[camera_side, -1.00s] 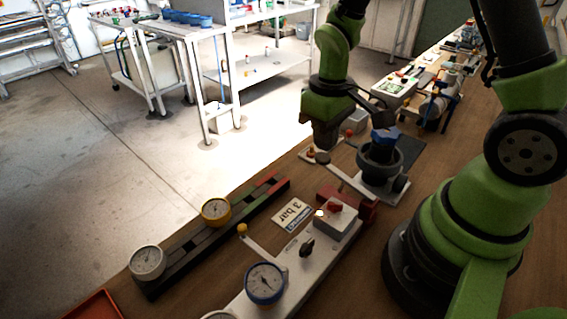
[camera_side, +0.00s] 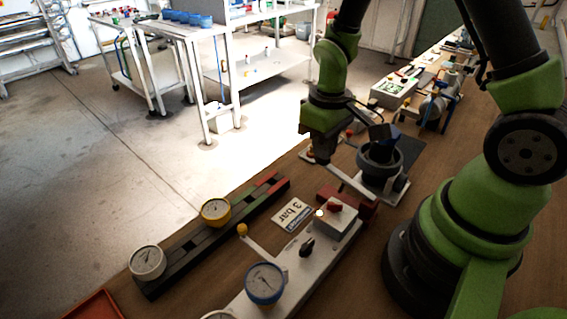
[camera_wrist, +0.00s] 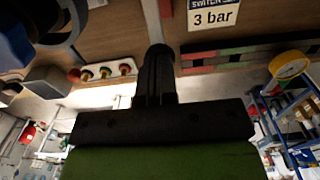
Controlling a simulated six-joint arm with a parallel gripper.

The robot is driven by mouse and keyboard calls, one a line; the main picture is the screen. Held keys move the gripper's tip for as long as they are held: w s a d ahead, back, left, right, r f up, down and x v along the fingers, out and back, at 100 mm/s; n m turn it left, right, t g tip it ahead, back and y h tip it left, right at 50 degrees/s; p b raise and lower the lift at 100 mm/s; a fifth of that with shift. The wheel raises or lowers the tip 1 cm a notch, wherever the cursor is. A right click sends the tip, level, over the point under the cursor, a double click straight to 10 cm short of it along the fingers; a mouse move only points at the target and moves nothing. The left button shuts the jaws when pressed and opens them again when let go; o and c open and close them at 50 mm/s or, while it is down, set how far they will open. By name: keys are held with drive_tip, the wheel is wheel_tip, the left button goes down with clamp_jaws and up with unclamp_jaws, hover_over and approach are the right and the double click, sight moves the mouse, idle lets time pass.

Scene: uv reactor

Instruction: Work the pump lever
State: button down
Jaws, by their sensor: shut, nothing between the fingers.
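A pale bar (camera_side: 350,186) that looks like the pump lever runs out to the left from the base of a dark grey, ring-shaped unit (camera_side: 378,162) with a blue top. My gripper (camera_side: 321,160) is shut and empty, pointing down at the bar's outer end. In the wrist view its dark fingertips (camera_wrist: 158,50) overlap the pale bar (camera_wrist: 152,18). I cannot tell whether they touch it. The fingers hide the bar's end. A second pale lever with a yellow knob (camera_side: 242,230) stands on the white panel (camera_side: 300,268) in front.
The white panel carries a blue-rimmed gauge (camera_side: 264,283), a black knob and a box with a red switch (camera_side: 335,208). A dark rail (camera_side: 190,252) holds yellow and white gauges. A "3 bar" card (camera_side: 292,214) lies between. A plate with several buttons (camera_wrist: 108,70) is near my fingers.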

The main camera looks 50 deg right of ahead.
drive_tip(key=shift+f, duration=1.4)
drive_tip(key=shift+r, duration=2.45)
drive_tip(key=shift+r, duration=0.25)
drive_tip(key=s+a+r+m+t+y, duration=0.1)
drive_tip(key=s+a+r+m+t, duration=0.1)
drive_tip(key=s+r, duration=0.3)
drive_tip(key=s+a+r+m+t+y, duration=0.1)
drive_tip(key=s+r+t, duration=0.4)
drive_tip(key=r, duration=0.8)
drive_tip(key=shift+s+a+r+m, duration=0.3)
drive_tip(key=shift+s+a+m, duration=0.25)
drive_tip(key=shift+a, duration=0.6)
